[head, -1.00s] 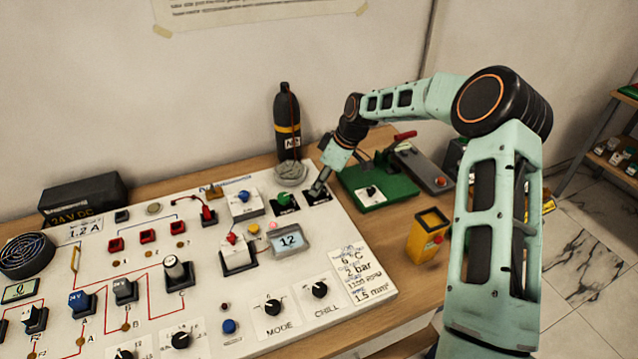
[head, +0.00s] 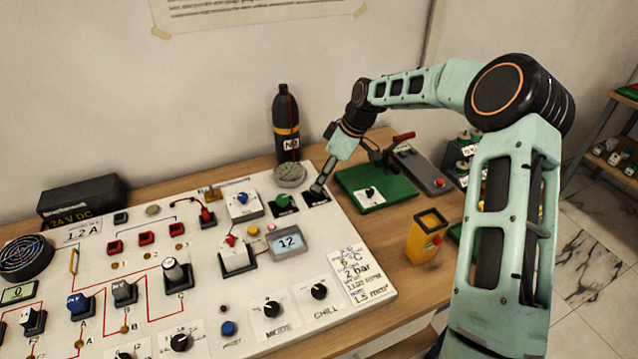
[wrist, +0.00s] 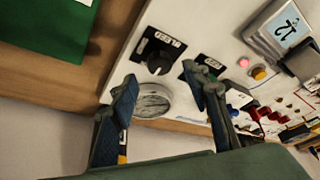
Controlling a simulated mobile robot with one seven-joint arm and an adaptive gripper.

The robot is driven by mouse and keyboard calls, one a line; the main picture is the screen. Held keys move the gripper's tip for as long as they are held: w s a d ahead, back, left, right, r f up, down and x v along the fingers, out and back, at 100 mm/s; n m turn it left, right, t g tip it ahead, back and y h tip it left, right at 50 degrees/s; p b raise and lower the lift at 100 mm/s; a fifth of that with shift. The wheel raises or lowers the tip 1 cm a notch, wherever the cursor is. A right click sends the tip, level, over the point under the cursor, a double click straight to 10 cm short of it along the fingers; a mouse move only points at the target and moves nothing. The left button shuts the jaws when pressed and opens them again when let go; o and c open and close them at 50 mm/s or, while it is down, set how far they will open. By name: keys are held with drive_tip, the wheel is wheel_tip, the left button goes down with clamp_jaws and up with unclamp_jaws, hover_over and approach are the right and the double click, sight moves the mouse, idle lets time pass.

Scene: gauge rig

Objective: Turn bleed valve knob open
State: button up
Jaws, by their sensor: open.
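A black round knob (wrist: 158,63) on a black label plate shows in the wrist view, on the white panel (wrist: 185,22). A second black plate beside it carries a green knob (head: 282,200) in the head view. The plate lettering is too small to read, so I cannot tell for sure which is the bleed valve. My gripper (head: 318,188) is over the right-hand plate (head: 325,199) in the head view, hiding its knob. In the wrist view my gripper (wrist: 161,85) is open and empty, its fingertips apart, with the black knob showing beyond the gap.
A round gauge (head: 290,175) and a black bottle (head: 286,125) stand behind the plates. A green board (head: 375,190) lies to the right, with a yellow box (head: 427,237) in front of it. A grey display (head: 289,242) and several switches crowd the panel to the left.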

drive_tip(key=v, duration=0.7)
drive_tip(key=shift+d+r, duration=0.2)
drive_tip(key=shift+r, duration=0.1)
